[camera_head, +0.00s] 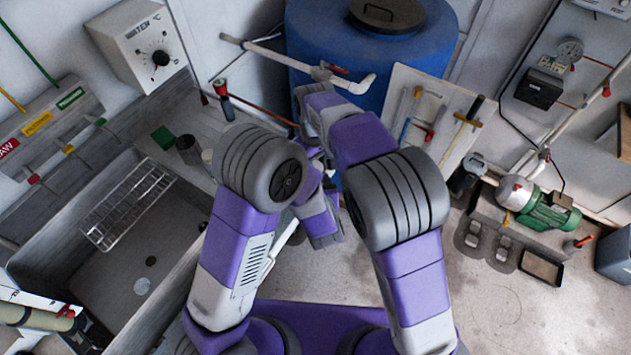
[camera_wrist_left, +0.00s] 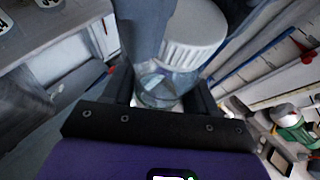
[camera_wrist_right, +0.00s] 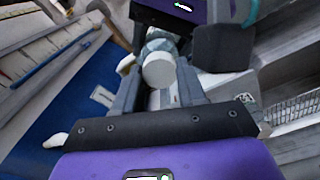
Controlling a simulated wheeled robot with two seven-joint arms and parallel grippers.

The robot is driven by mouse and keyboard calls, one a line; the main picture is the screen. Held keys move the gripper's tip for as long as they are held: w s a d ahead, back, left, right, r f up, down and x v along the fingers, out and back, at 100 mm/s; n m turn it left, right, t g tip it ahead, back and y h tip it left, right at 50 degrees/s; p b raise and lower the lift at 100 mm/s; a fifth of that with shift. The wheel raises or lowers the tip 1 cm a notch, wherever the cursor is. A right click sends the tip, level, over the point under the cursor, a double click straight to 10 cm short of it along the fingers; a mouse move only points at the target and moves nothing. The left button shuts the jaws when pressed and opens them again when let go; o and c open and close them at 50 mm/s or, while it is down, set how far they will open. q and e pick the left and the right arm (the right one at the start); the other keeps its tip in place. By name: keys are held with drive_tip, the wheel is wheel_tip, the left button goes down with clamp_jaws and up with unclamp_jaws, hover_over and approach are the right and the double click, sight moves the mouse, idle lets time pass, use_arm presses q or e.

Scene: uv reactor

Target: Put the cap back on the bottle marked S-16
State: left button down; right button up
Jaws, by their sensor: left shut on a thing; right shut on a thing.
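My left gripper (camera_wrist_left: 158,98) is shut on a clear bottle (camera_wrist_left: 165,86), which sits between its two dark fingers in the left wrist view. A white ribbed cap (camera_wrist_left: 190,38) is at the bottle's mouth end. My right gripper (camera_wrist_right: 160,88) is shut on this cap, whose white round top (camera_wrist_right: 159,69) shows between its fingers in the right wrist view. The bottle (camera_wrist_right: 163,40) is just beyond the cap there. Cap and bottle appear to meet, but I cannot tell if the cap is seated. No S-16 marking is readable. Both grippers are mostly hidden by my arms in the head view.
A grey sink (camera_head: 110,268) with a wire rack (camera_head: 128,204) lies at the left. A blue tank (camera_head: 440,38) with pipes stands at the back. A tool board (camera_head: 462,103) and a green pump (camera_head: 548,212) are at the right.

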idle(0.3)
drive_tip(key=o, duration=1.2)
drive_tip(key=shift+r, duration=0.1)
wheel_tip(320, 180, up, 12)
drive_tip(key=shift+f, duration=0.1)
